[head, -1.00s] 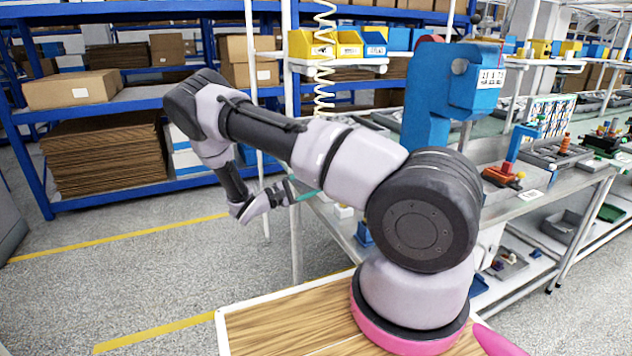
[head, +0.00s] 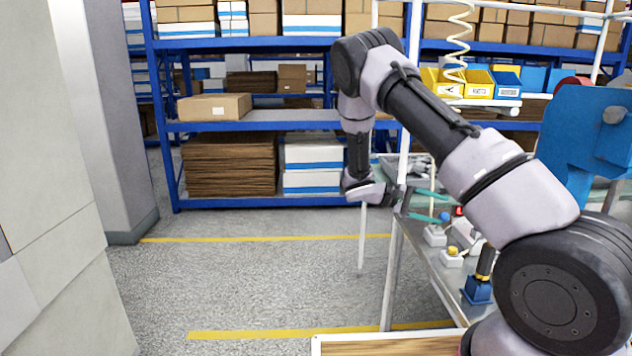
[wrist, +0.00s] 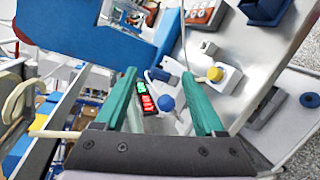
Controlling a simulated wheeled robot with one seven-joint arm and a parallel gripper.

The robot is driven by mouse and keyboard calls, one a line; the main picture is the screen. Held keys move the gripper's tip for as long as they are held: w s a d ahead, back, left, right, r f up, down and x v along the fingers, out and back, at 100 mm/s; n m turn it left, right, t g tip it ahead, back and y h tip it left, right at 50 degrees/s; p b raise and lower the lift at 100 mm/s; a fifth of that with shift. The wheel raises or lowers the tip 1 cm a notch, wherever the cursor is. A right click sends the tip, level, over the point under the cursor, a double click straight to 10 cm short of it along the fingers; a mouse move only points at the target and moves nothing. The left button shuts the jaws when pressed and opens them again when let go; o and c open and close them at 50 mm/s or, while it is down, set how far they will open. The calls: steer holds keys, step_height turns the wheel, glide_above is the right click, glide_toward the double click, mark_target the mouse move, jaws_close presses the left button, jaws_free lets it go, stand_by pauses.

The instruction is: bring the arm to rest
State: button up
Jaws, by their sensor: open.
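My gripper (head: 424,204) has two teal fingers, spread apart with nothing between them. In the wrist view my gripper (wrist: 158,75) points at the bench's small devices. A blue knob (wrist: 166,103) and a small display with red and green digits (wrist: 146,102) show between the fingers. A white box with a yellow button (wrist: 215,74) is just right of them. My arm is raised and bent, with its forearm hanging down. Contact with the bench devices cannot be told.
A large blue machine (head: 585,140) stands at right beside my arm. A blue-based device (head: 478,290) sits near the bench edge. Blue shelving (head: 250,126) with boxes is behind. A grey wall (head: 50,200) is at left. The floor (head: 260,285) between is clear.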

steer(key=s+a+r+m+t+y, duration=0.3)
steer(key=s+a+r+t+y, duration=0.2)
steer(key=s+r+y, duration=0.3)
steer(key=s+a+r+m+t+y, duration=0.3)
steer(key=s+r+y, duration=0.6)
steer(key=s+r, duration=0.8)
step_height(320, 180, up, 5)
steer(key=a+t, duration=0.1)
steer(key=a, duration=0.1)
steer(key=shift+a+m+t, duration=0.3)
steer(key=shift+a+t, duration=0.1)
